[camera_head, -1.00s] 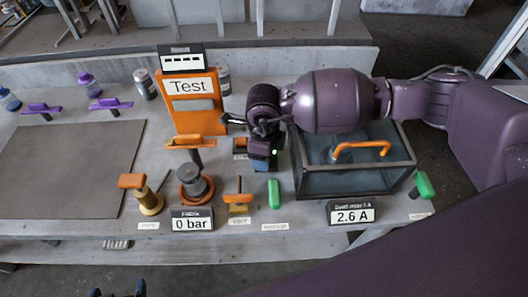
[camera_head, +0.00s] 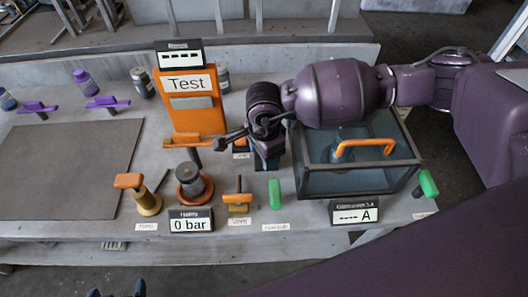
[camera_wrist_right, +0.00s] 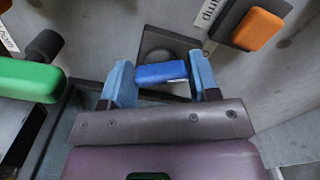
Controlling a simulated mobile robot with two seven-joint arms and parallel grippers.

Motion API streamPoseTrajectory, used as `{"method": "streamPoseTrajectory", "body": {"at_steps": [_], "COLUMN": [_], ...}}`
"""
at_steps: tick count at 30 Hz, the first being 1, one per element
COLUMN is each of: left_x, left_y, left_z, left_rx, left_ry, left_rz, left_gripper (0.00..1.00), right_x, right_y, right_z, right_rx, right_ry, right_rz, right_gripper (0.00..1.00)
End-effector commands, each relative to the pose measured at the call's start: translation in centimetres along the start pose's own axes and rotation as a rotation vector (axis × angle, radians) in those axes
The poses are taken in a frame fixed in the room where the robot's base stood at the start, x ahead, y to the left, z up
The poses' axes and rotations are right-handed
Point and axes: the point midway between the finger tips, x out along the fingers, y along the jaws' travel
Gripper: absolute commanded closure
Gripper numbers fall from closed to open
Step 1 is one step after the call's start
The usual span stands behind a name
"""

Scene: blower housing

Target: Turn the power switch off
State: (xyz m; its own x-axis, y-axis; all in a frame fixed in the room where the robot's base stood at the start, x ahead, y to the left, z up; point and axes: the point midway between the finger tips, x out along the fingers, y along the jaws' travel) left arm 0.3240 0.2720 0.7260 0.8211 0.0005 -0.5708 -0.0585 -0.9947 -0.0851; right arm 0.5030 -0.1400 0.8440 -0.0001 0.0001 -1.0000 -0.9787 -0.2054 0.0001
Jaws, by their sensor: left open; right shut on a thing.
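The power switch appears to be the blue handle (camera_wrist_right: 163,73) on a grey square plate in the right wrist view. My right gripper (camera_wrist_right: 162,80) is shut on it, with one blue-padded finger at each end of the handle. In the head view my right gripper (camera_head: 268,158) points down between the orange Test box and the glass-sided case, and it hides the switch there. The display (camera_head: 356,215) in front of the case reads "---- A". My left gripper (camera_head: 117,291) is open and empty, with only its tips showing at the bottom edge.
The orange Test box (camera_head: 189,100) stands left of my right gripper. The dark case (camera_head: 358,182) with an orange handle stands to its right. A green handle (camera_head: 275,193) and other orange handles stand close by. The dark mat (camera_head: 70,170) at left is bare.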

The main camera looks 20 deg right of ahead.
Motion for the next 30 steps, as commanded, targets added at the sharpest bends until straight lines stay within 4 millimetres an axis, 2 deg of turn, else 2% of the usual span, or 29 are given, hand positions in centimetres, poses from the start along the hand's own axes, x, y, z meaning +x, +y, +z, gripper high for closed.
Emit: {"method": "streamPoseTrajectory", "body": {"at_steps": [19,20,24,30], "left_x": [0.0,0.0,-0.2,-0.2], "left_y": [0.0,0.0,0.0,0.0], "left_z": [0.4,0.5,0.9,0.9], "left_rx": [0.0,0.0,-0.001,-0.002], "left_ry": [-0.007,-0.008,-0.016,-0.018], "left_rz": [0.0,0.0,-0.001,-0.002], "left_gripper": [0.0,0.0,0.0,0.0], "right_x": [0.0,0.1,0.0,0.0], "right_y": [0.1,0.1,0.1,0.0], "right_z": [0.0,0.0,0.0,0.0], "right_rx": [-0.055,-0.055,-0.054,-0.053], "right_ry": [0.0,0.0,0.0,0.0], "right_rz": [0.001,0.001,0.001,0.0], "right_gripper": [0.68,0.42,0.2,0.19]}}
